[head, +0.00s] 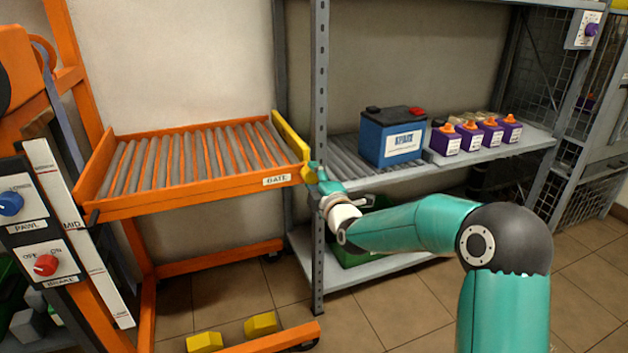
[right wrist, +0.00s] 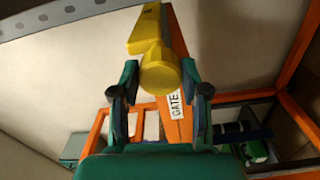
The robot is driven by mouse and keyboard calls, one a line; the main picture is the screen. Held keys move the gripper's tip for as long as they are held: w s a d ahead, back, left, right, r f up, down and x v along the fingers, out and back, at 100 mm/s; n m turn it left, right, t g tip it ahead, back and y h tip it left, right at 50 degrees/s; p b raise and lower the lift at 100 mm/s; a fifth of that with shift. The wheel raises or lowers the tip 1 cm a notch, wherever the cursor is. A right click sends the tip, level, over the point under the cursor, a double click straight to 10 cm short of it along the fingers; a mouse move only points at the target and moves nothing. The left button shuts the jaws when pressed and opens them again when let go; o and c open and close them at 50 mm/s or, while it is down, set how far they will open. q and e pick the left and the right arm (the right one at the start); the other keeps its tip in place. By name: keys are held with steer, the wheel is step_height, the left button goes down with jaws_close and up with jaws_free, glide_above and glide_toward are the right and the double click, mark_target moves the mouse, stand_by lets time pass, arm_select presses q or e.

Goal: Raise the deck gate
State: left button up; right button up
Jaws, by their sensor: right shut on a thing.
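The yellow deck gate (head: 289,136) runs along the right edge of the orange roller deck (head: 190,205), between the deck and the grey shelf. The label "GATE" sits on the deck's front rail by its near end. My right gripper (head: 311,174) is at the near end of the gate. In the right wrist view the gate (right wrist: 148,28) ends in a round yellow knob, and my right gripper (right wrist: 159,92) is shut on it, one finger on each side. The fingertips are small and partly hidden in the head view. My left gripper is not in view.
The deck's rollers are bare. A blue battery (head: 392,137) and several purple units (head: 470,138) stand on the grey shelf. A grey upright post (head: 318,70) stands close to my right gripper. Pawl (head: 10,203) and brake (head: 45,265) knobs are at left.

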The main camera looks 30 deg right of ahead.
steer(key=shift+a+f, duration=0.3)
steer(key=o, duration=1.1)
steer(key=shift+o, duration=0.2)
steer(key=shift+d+r, duration=0.1)
steer(key=shift+r, duration=0.05)
steer(key=v, duration=1.2)
steer(key=shift+d, duration=0.1)
